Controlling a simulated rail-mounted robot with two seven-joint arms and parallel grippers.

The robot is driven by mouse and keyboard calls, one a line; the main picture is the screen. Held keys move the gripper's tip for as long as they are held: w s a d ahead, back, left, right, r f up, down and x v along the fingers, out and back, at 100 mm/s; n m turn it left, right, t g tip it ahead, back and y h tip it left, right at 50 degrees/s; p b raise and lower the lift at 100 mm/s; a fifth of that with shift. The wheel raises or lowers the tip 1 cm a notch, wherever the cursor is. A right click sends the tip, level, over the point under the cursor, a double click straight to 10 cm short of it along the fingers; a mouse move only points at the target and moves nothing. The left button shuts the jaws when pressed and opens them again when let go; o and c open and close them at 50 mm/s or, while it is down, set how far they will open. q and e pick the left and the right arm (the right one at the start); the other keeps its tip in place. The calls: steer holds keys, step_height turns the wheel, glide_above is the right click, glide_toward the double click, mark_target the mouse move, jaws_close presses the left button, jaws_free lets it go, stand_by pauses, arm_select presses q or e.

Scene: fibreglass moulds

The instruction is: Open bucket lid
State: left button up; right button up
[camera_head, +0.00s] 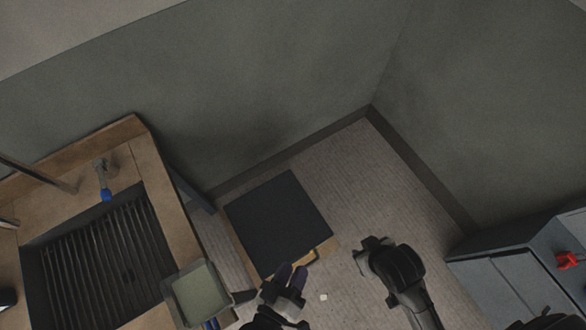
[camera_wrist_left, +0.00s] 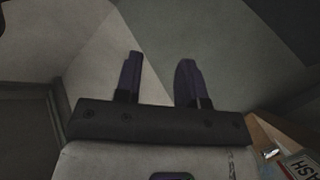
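A square bin with a flat dark lid (camera_head: 276,218) stands on the floor near the wall corner, and the lid lies flat on it. A pale tan edge of the bucket (camera_head: 322,248) shows below the lid. A thin dark handle (camera_head: 312,258) shows at its near edge. My left gripper (camera_head: 291,271) is just in front of the lid's near edge; contact cannot be told. In the left wrist view its two dark purple fingers (camera_wrist_left: 160,60) are apart with nothing between them. My right gripper (camera_head: 371,245) is right of the bucket, over the floor; its fingers are unclear.
A wooden bench with a dark slatted grate (camera_head: 105,250) stands at the left, with a blue-tipped tool (camera_head: 105,180) and a greenish tray (camera_head: 199,293). A grey cabinet (camera_head: 510,265) with a red object (camera_head: 567,260) is at the right. Floor (camera_head: 350,170) is clear behind the right gripper.

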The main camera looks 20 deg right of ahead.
arm_select(q)
steer(key=s+d+f+n+t+y+b, duration=0.1)
steer(key=s+f+n+t+y+b, duration=0.3)
steer(key=f+b, duration=0.5)
steer(key=s+d+f+n+t+y+b, duration=0.15)
steer(key=s+f+n+b, duration=0.25)
steer(key=f+n+b, duration=0.4)
steer(key=s+d+f+n+t+y+b, duration=0.15)
steer(key=s+f+n+t+b, duration=0.25)
steer(key=f+b, duration=0.6)
steer(key=shift+g+y, duration=0.25)
steer(key=shift+y, duration=0.05)
steer(key=b+x, duration=0.1)
steer(key=x, duration=0.3)
steer(key=b+x, duration=0.1)
steer(key=x, duration=0.4)
steer(key=a+b+x, duration=0.1)
steer(key=x, duration=0.3)
steer(key=shift+w, duration=0.4)
steer(key=c, duration=0.6)
jaws_close()
